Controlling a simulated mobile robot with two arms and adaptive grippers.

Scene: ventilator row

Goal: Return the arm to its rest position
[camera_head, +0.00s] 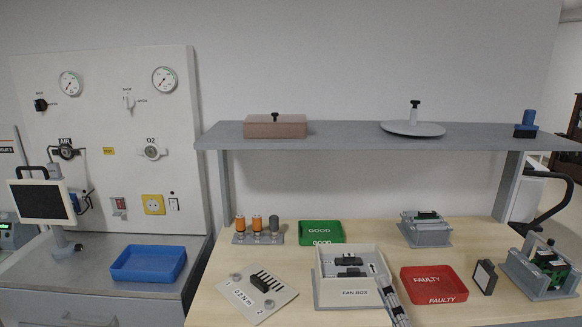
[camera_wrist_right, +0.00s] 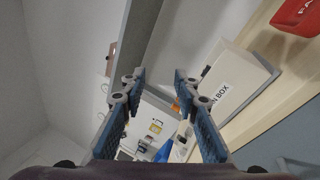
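My right gripper (camera_head: 385,287) shows at the front of the bench in the head view, in front of the right corner of the white fan box (camera_head: 346,293). Only a small part of it shows there. In the right wrist view the two fingers of the right gripper (camera_wrist_right: 159,76) stand apart with nothing between the tips. The fan box (camera_wrist_right: 236,84) is beyond the right finger in that view. Whether the gripper touches the box I cannot tell. My left gripper is in neither view.
The red faulty tray (camera_head: 434,285) is right of the gripper, with a small dark block (camera_head: 484,277) beyond. A green tray (camera_head: 321,232) lies behind. A grey shelf (camera_head: 350,141) spans the bench. A plate with a finned black part (camera_head: 245,297) lies left.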

